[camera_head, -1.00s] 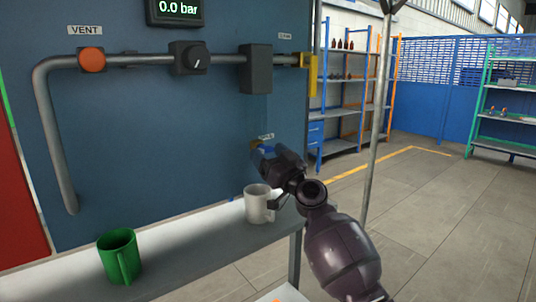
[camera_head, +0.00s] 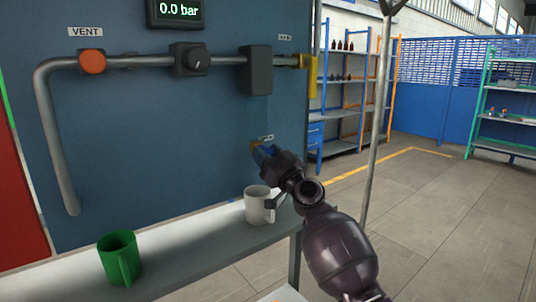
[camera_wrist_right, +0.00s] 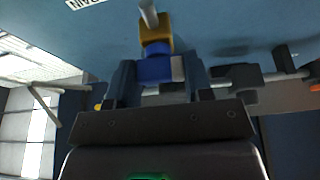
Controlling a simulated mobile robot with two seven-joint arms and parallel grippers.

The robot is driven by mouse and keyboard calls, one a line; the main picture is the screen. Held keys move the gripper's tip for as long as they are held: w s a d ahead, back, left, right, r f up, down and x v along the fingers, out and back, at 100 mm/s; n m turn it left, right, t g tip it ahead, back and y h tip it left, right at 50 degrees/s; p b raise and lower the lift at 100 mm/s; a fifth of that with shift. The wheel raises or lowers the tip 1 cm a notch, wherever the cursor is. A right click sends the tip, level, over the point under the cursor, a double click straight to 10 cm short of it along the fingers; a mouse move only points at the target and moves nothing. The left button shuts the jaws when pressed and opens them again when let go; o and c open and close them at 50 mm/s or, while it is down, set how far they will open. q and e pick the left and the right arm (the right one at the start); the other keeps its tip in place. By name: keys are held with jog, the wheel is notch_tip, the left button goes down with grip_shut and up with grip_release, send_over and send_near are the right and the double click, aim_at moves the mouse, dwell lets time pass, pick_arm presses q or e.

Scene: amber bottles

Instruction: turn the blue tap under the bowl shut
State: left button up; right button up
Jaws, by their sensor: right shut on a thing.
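The blue tap (camera_head: 260,150) sticks out from the blue-grey panel, below the right end of the pipe. In the right wrist view its blue handle (camera_wrist_right: 155,70) is between my fingers, with a brass-coloured body (camera_wrist_right: 156,28) beyond it. My right gripper (camera_head: 268,156) is shut on the blue handle and partly hides it in the head view; the wrist view also shows the gripper (camera_wrist_right: 162,80). The tap's exact turn angle is hard to tell. I see no bowl. My left gripper is not in view.
A white mug (camera_head: 257,206) stands on the bench (camera_head: 190,245), close under my right gripper. A green mug (camera_head: 119,257) stands further left.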

jog(key=m, duration=0.1)
jog(key=m+p, duration=0.1)
jog(key=m+h, duration=0.1)
jog(key=shift+s+r+t+p, duration=0.1)
jog(key=shift+r+t+p, duration=0.2)
jog(key=shift+t, duration=0.1)
jog(key=shift+m+h, duration=0.5)
jog(key=shift+m, duration=0.2)
jog(key=shift+m+t+h+p, duration=0.4)
jog(key=shift+m+h+p, duration=0.1)
jog(key=shift+m+p, duration=0.5)
jog(key=shift+f+m+h+p, duration=0.1)
jog(key=shift+m+h+p, duration=0.5)
jog(key=shift+m, duration=0.5)
pick_arm(q)
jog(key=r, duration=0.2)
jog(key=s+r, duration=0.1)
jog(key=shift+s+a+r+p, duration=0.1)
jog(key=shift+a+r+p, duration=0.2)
jog(key=shift+p, duration=0.05)
pick_arm(e)
jog(key=shift+f+m+h, duration=0.2)
jog(key=shift+m+h, duration=0.1)
jog(key=shift+m, duration=0.2)
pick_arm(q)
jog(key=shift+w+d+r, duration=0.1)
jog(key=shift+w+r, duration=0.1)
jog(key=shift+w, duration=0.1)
